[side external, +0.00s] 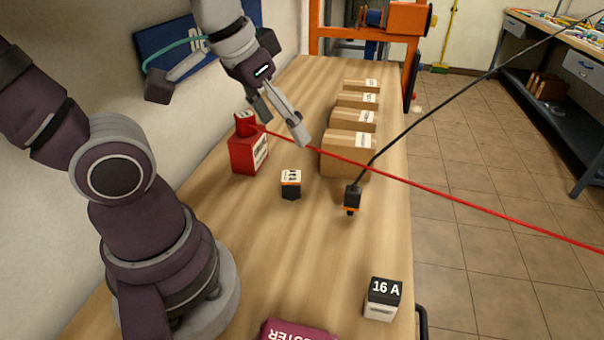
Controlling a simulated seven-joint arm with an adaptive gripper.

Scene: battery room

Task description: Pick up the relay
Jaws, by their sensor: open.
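Two small blocks could be the relay; I cannot tell which from this view. One is a black block with an orange band and a white top label (291,184), standing upright mid-table. The other is a black-topped white block marked "16 A" (383,299) near the front right edge. My gripper (283,129) is open, with its fingers apart and pointing down. In the picture it is above and behind the orange-banded block, apart from it. Nothing shows between its fingers.
A red box (248,152) stands left of the orange-banded block. A red cable crosses to the right. Several cardboard boxes (347,153) line the right. A black cable ends in an orange-black plug (352,198). A maroon case (298,331) lies in front. The middle front table is clear.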

